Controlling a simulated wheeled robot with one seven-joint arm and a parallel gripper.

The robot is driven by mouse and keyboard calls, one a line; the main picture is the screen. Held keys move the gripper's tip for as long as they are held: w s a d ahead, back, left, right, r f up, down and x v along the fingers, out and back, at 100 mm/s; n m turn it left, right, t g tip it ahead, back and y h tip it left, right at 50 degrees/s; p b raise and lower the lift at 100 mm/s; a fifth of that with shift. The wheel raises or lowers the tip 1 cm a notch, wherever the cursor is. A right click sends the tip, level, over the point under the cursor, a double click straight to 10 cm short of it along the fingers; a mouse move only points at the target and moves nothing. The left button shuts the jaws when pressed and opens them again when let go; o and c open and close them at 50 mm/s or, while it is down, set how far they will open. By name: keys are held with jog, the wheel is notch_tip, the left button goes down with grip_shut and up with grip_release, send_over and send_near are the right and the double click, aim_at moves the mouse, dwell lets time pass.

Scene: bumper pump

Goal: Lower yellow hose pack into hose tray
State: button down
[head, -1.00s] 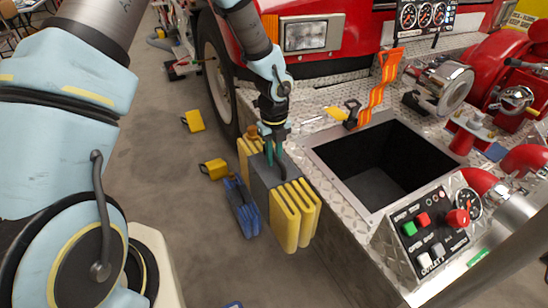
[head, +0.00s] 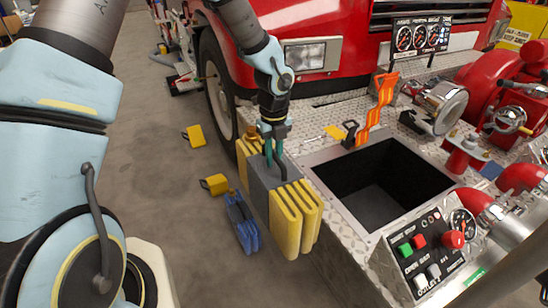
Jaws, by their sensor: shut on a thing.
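The yellow hose pack (head: 295,216) is a folded yellow hose with a grey band around its middle. My gripper (head: 272,153) is shut on the top of the grey band and holds the pack upright in the air. The pack hangs to the left of the bumper's edge, outside the tray opening. The hose tray (head: 343,205) is a dark, rectangular recess with a metal rim in the bumper deck, to the right of the pack. The part of its floor that shows is bare.
An orange strap (head: 378,108) stands at the tray's back edge. A control panel (head: 424,248) with buttons is at its front right, and red pump fittings (head: 497,65) are farther right. A blue hose pack (head: 241,222) and yellow blocks (head: 194,135) lie on the floor at left.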

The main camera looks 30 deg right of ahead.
jog(key=shift+r, duration=3.6)
